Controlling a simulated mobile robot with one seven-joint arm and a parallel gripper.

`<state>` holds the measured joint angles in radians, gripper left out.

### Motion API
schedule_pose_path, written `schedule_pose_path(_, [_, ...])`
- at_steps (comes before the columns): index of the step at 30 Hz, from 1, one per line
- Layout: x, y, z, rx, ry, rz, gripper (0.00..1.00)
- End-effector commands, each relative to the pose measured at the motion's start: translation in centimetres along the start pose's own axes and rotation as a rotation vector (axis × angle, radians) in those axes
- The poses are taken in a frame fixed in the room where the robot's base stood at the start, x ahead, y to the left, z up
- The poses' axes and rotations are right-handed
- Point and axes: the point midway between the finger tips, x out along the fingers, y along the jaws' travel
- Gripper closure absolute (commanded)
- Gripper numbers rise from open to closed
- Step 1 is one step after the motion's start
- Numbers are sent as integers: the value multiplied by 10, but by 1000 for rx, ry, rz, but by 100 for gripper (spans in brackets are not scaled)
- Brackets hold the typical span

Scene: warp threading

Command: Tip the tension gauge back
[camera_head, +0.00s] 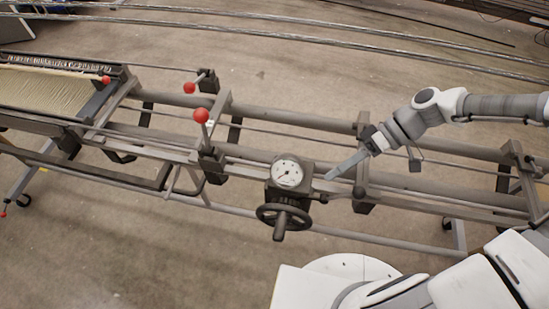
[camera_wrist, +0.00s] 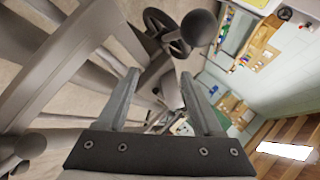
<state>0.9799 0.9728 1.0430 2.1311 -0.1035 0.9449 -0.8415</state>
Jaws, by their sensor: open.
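The tension gauge (camera_head: 289,173) has a round white dial with a dark needle, set on a dark housing on the frame's rail. A dark handwheel (camera_head: 284,216) with a stubby handle sits on its near side. My gripper (camera_head: 331,177) is just right of the gauge, with its fingers pointing left toward the housing and apart from the dial. In the wrist view my gripper (camera_wrist: 159,75) is open, its two fingers spread. The handwheel (camera_wrist: 160,32) shows there beyond the fingertips. The dial face cannot be made out in the wrist view.
The long grey metal frame (camera_head: 440,190) runs across the head view. Red-knobbed levers (camera_head: 201,116) stand left of the gauge. A pale warp sheet (camera_head: 45,90) lies at far left. Bare floor (camera_head: 130,255) is open in front.

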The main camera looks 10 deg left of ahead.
Motion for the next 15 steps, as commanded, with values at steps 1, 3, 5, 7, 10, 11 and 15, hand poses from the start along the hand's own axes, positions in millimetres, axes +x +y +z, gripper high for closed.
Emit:
schedule_pose_path(1, [-3,0,-4,-42,64,-42,32])
schedule_pose_path(3, [-11,-1,-11,-108,144,-79,32])
schedule_pose_path(5, [-19,-2,-16,-165,211,-104,32])
schedule_pose_path(7, [-30,-3,-21,-224,286,-121,32])
schedule_pose_path(10, [-44,-4,-25,-292,373,-130,32])
schedule_pose_path(11, [-48,-4,-26,-309,392,-132,32])
schedule_pose_path(15, [-59,-5,-28,-357,452,-131,32])
